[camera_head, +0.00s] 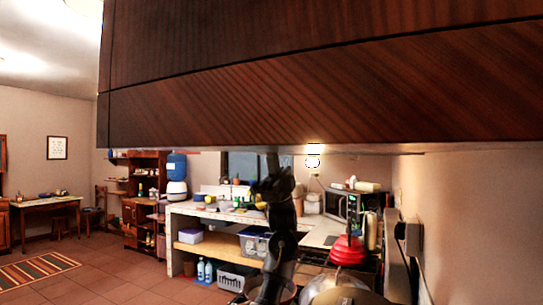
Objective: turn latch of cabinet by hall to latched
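A dark wood cabinet front or panel (300,80) fills the top of the view, very close, with its lower edge running across the middle. I cannot tell whether it is the cabinet by the hall, and no latch shows on it. A dark arm of mine rises from the bottom middle to just under that edge. Its upper end is dark and partly merges with the background, so I cannot make out fingers. I cannot tell which arm it is. The other gripper cannot be made out.
Behind is a counter (176,243) with bottles and boxes, and a microwave (341,205). A red stacked item (348,250) and pots stand at lower right. A table (45,203) and striped rug (35,272) are at left. The tiled floor at left is mostly clear.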

